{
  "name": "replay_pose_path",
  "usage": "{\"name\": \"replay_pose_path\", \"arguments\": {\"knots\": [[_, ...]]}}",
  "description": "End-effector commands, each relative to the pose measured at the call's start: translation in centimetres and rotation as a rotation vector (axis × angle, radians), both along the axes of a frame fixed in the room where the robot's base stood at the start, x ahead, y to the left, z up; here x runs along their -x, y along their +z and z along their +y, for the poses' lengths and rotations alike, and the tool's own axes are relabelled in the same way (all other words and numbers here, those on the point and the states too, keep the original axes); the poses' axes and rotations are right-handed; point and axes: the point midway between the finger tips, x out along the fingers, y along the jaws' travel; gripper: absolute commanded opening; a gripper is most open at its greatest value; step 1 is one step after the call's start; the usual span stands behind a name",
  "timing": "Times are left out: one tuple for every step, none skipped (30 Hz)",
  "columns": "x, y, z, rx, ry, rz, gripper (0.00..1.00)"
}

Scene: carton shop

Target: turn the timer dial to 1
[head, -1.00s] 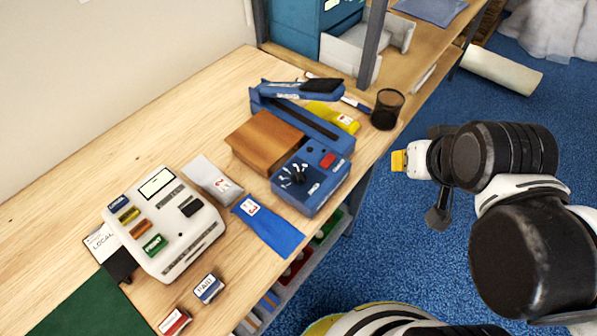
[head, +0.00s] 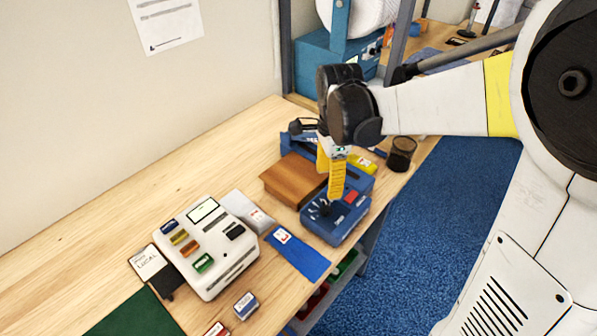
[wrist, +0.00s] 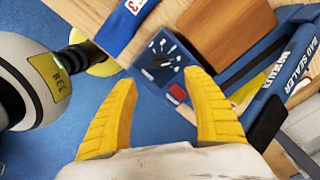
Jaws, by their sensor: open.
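The blue bag sealer (head: 336,225) stands near the table's right edge. Its dark timer dial (head: 323,207) is on the top of its front box, with white marks around it. The dial also shows in the wrist view (wrist: 158,62), between and beyond my fingertips; its pointer setting is too small to read. A red button (wrist: 176,93) is beside it. My gripper (head: 335,192) is above the box, yellow fingers pointing down. In the wrist view its fingers (wrist: 162,78) are spread wide with nothing between them. They look apart from the dial.
A brown block (head: 294,178) stands left of the sealer, and a blue pouch (head: 298,254) lies in front. A white device with coloured keys (head: 208,245) is farther left. A black mesh cup (head: 402,153) stands behind right.

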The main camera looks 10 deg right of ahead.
Motion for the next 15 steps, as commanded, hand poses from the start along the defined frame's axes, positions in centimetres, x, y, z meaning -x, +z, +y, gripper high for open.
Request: {"name": "replay_pose_path", "arguments": {"knots": [[0.0,-0.5,0.0,0.0,-0.008,0.003,0.59],[0.0,-0.8,0.0,0.0,-0.009,0.004,0.59],[0.0,-1.4,0.0,0.0,-0.009,0.003,0.59],[0.0,-1.9,0.0,0.0,-0.009,0.003,0.59],[-0.1,-2.4,0.0,0.0,-0.008,0.003,0.59],[0.0,-3.2,0.0,0.0,-0.008,0.003,0.59],[0.0,-3.9,0.0,0.0,-0.008,0.002,0.59],[-0.1,-4.5,0.0,0.0,-0.007,0.002,0.59],[-0.1,-5.4,0.0,0.0,-0.007,0.002,0.59],[0.0,-6.0,0.0,0.0,-0.007,0.002,0.59],[0.0,-6.6,0.0,0.0,-0.007,0.002,0.59],[-0.1,-7.3,0.0,0.0,-0.006,0.001,0.59],[0.0,-7.9,0.0,0.0,-0.006,0.001,0.59],[0.0,-8.3,0.0,0.0,-0.006,0.001,0.59],[0.0,-8.9,0.0,0.0,-0.006,0.001,0.59]]}}
